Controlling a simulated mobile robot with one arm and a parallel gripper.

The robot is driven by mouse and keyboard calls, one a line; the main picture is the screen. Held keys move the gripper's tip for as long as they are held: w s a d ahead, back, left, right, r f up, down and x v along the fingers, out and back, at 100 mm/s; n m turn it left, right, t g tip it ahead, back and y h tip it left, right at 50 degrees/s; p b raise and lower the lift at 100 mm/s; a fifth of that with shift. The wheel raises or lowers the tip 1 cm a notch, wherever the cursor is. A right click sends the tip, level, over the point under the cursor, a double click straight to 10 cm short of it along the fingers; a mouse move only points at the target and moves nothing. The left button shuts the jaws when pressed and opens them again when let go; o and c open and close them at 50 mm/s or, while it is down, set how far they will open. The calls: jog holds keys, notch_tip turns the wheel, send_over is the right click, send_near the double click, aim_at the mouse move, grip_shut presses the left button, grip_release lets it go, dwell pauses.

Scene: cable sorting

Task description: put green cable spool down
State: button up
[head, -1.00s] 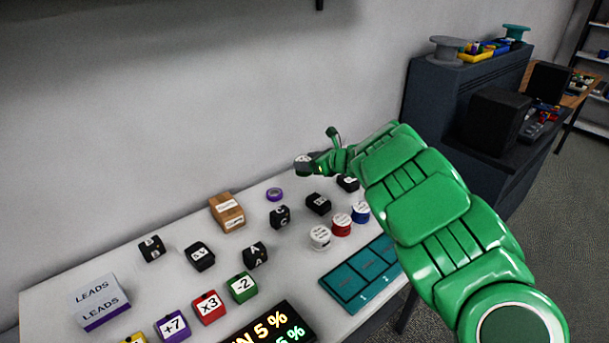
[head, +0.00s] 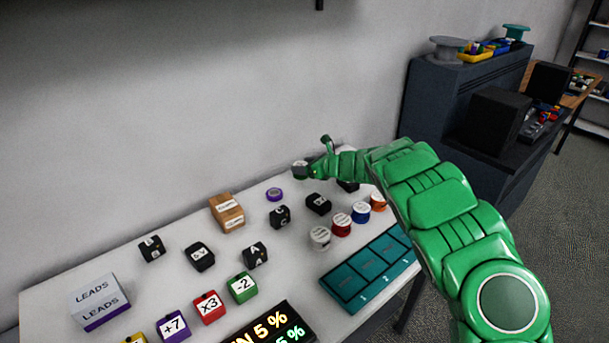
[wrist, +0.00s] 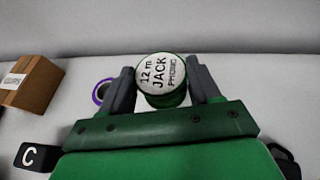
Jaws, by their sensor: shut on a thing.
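The green cable spool (wrist: 162,80) sits between the two fingers of my gripper (wrist: 162,88) in the wrist view. Its white top label reads "12 m JACK" with smaller print below. In the head view, my gripper (head: 311,170) is above the far part of the white table (head: 215,285), near the wall. The spool (head: 300,171) shows there as a small shape at the fingertips. My gripper is shut on it. I cannot tell the exact gap between the spool and the table.
White (head: 320,237), red (head: 341,225), blue (head: 361,213) and orange (head: 378,202) spools stand behind a teal tray (head: 368,270). A purple ring (head: 274,194), cardboard box (head: 227,210) and several black cubes (head: 280,217) are left of them. A wall closes the back.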

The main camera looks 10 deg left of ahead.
jog(key=shift+w+a+f, duration=0.1)
jog(key=shift+w+f, duration=0.3)
jog(key=shift+f, duration=1.7)
jog(key=shift+w+f, duration=0.1)
jog(key=o, duration=1.1)
jog(key=shift+v, duration=6.1)
jog(key=shift+a, duration=0.1)
